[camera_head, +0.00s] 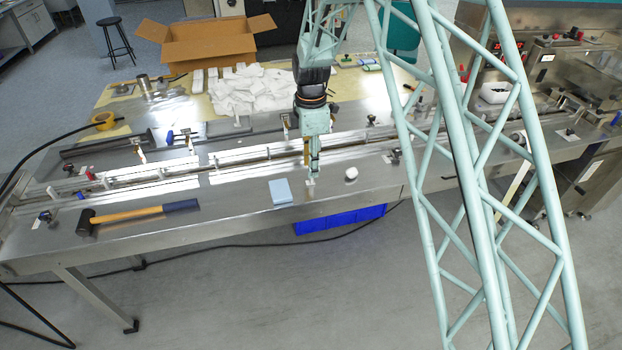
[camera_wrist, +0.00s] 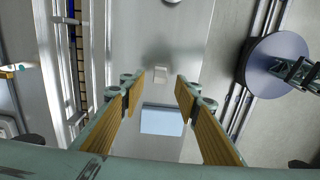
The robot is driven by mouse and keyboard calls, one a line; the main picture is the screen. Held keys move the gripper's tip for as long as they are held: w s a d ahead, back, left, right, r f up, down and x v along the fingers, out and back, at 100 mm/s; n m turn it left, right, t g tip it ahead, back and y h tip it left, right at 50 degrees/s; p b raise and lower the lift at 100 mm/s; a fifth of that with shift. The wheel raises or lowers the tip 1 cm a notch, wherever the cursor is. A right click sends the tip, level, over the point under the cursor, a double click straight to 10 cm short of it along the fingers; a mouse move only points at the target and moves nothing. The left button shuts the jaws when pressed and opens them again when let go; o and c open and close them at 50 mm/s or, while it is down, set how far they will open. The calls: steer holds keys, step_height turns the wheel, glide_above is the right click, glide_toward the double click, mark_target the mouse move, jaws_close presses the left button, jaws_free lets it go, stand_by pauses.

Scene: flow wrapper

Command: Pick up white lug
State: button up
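I cannot tell the exact height gap.
A light blue block (camera_head: 280,191) lies left of the lug; the wrist view also shows it (camera_wrist: 161,121). A white rounded piece (camera_head: 351,173) lies to the right. A hammer (camera_head: 140,213) lies further left. The conveyor channel (camera_head: 240,160) runs behind.

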steer(key=shift+f, duration=2.25)
steer(key=shift+c, duration=0.4)
steer(key=c, duration=0.7)
steer(key=shift+c, duration=0.2)
